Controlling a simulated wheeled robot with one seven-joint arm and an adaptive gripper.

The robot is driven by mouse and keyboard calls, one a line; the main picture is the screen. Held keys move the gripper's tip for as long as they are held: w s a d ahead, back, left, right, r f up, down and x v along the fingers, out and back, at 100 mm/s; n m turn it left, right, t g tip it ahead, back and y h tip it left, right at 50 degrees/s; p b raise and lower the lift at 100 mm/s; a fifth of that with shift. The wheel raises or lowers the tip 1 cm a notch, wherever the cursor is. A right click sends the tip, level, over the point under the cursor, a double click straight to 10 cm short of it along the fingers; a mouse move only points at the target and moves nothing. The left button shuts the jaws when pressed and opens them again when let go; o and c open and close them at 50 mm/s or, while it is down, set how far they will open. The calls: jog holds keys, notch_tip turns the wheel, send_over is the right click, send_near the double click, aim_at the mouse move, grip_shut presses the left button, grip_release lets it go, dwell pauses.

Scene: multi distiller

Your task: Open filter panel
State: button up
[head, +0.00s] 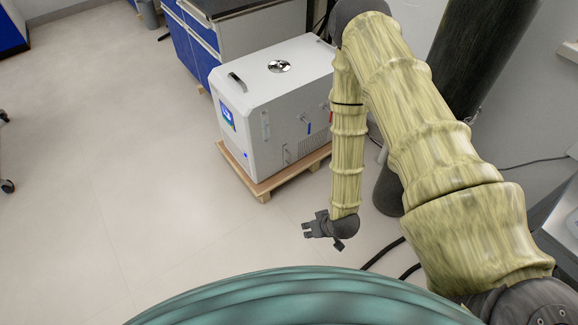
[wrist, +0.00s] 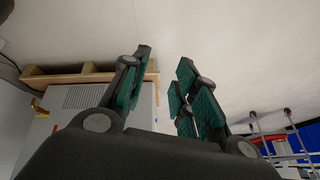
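The white machine (head: 270,110) stands on a wooden pallet in the head view, with a small blue-lit screen on its front. A slotted grille (head: 313,142) is low on its right side; it looks closed, and I cannot tell for sure that it is the filter panel. The grille also shows in the wrist view (wrist: 84,97), left of the fingers. My gripper (head: 309,229) is in front of the pallet, apart from the machine. In the wrist view my gripper (wrist: 166,62) has its fingers spread with nothing between them. The fingers partly hide the machine there.
The wooden pallet (head: 263,194) sticks out under the machine. A dark cylinder (head: 470,60) stands behind my arm at the right. Black hoses (head: 385,253) lie on the floor near my base. Blue cabinets (head: 190,40) are behind.

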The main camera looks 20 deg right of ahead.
jog(key=w+d+f+n+t+y+b, duration=0.1)
jog(key=w+f+t+b, duration=0.1)
jog(key=w+f+b, duration=0.4)
jog(key=w+d+f+t+y+b, duration=0.15)
jog(key=w+b, duration=0.25)
jog(key=w, duration=0.4)
jog(key=w+f+n+t+b, duration=0.1)
jog(key=w+f+t+b, duration=0.1)
jog(key=w+f+b, duration=0.4)
jog(key=w+d+f+n+t+y+b, duration=0.2)
jog(key=w+d+b, duration=0.2)
jog(key=w+b, duration=0.35)
jog(key=w+d+f+n+t+y+b, duration=0.2)
jog(key=w+d+t+y+b, duration=0.15)
jog(key=w+b, duration=0.4)
jog(key=shift+g+h, duration=0.3)
jog(key=shift+h, duration=0.2)
jog(key=shift+w+d+r+b+x, duration=0.15)
jog(key=shift+b+x, duration=0.65)
jog(key=shift+x, duration=1)
jog(key=shift+w+d+r+b+x, duration=0.15)
jog(key=shift+b+x, duration=0.7)
jog(key=shift+x, duration=0.95)
jog(key=shift+d+r+b+x, duration=0.15)
jog(key=shift+b+x, duration=0.65)
jog(key=shift+x, duration=1.05)
jog(key=shift+s+f, duration=0.1)
grip_shut()
